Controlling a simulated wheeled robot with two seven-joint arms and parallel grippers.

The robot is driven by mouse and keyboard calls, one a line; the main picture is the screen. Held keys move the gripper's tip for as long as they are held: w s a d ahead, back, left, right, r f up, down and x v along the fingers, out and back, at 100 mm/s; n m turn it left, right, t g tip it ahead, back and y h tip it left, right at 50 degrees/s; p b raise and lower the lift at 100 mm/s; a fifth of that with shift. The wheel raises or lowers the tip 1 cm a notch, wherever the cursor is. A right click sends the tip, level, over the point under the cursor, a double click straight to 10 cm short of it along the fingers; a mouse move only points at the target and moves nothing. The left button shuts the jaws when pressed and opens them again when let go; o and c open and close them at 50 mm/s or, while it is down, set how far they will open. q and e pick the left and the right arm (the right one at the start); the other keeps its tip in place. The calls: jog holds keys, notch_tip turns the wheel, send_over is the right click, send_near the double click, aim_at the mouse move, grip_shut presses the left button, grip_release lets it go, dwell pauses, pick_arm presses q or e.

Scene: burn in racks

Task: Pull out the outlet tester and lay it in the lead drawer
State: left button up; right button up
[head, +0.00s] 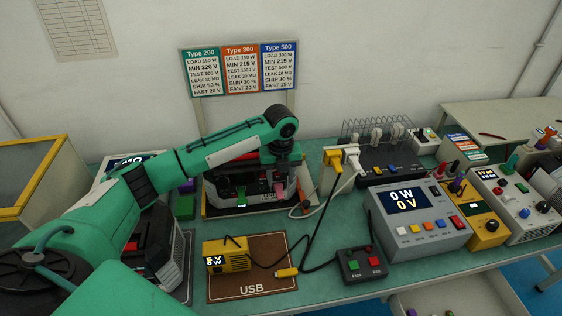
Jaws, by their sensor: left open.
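My left arm reaches across from the left, and my left gripper (282,163) points down above a tray (228,211) of dark equipment. It is open, and nothing shows between its fingers, which are partly lost against the dark equipment. I cannot tell for sure which piece is the outlet tester. An open pale drawer (470,300) at the lower right, below the bench, holds small coloured items. My right gripper is not in view.
A yellow USB meter (228,254) sits on a brown mat (262,280). A green-and-red button box (361,264) and a grey load meter (420,222) stand to its right. Cables run from the outlet box. A wire rack (385,155) stands behind.

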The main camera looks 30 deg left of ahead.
aim_at(280, 195)
pick_arm(q)
notch_tip(280, 195, down, 6)
jog(key=shift+r+p, duration=0.15)
jog(key=shift+p, duration=0.4)
jog(key=shift+f, duration=0.75)
jog(key=c, duration=0.8)
grip_shut()
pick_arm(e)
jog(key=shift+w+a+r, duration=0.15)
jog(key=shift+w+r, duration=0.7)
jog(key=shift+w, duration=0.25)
